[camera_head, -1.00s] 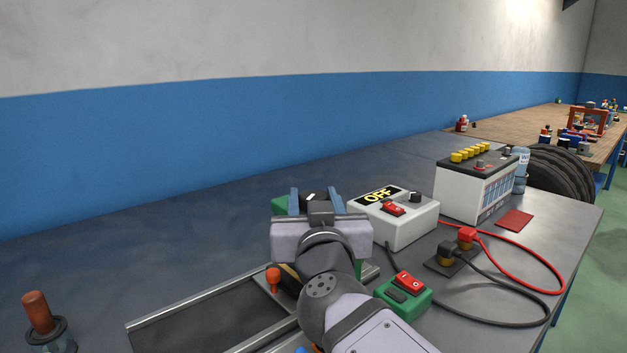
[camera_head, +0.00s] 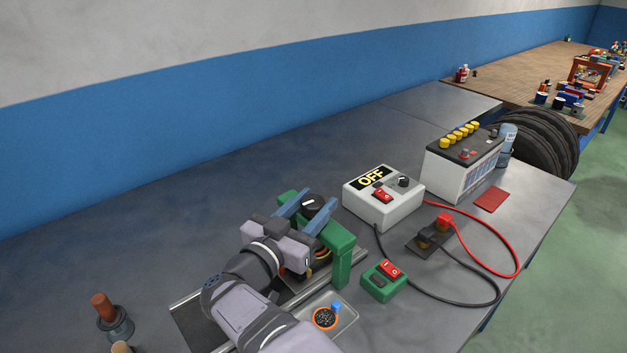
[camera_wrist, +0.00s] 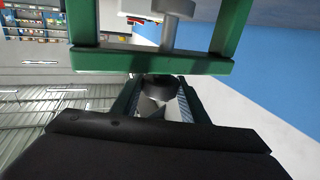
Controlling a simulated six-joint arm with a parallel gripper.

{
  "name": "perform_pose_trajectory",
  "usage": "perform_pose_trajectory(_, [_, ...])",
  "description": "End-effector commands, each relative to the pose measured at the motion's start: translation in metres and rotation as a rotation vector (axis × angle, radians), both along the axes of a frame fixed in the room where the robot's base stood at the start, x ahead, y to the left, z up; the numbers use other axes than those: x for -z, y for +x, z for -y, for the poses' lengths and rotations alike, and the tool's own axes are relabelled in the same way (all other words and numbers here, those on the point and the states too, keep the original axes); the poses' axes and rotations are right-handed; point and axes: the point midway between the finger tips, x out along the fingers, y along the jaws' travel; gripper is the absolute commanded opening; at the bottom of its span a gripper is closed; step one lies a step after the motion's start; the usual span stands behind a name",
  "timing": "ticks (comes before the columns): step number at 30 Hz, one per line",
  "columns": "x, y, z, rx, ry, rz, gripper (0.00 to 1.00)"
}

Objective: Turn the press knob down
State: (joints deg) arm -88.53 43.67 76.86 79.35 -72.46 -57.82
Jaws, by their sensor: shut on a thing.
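The green press (camera_head: 342,258) stands on the bench in the middle of the head view, partly hidden by my arm. Its black knob (camera_head: 309,201) with a white mark sits on top. My gripper (camera_head: 306,208) has its blue fingers on both sides of the knob and is shut on it. In the wrist view the dark knob (camera_wrist: 160,87) lies between the fingertips of my gripper (camera_wrist: 158,100). The green press frame (camera_wrist: 150,62) and a grey shaft and disc (camera_wrist: 170,20) show beyond it.
A white control box (camera_head: 385,208) reading OFF stands right of the press, with a green switch box (camera_head: 384,283) nearer. A battery (camera_head: 462,170) and red and black cables lie farther right. An orange-handled tool (camera_head: 104,308) stands at front left. The bench behind the press is clear.

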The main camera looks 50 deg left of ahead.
Motion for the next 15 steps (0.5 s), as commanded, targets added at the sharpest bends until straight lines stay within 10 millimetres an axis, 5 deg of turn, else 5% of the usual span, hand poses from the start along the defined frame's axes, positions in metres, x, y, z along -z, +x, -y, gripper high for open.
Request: perform_pose_trajectory(15, [-0.0049,0.0002,-0.0018,0.222,0.003,0.007,0.18])
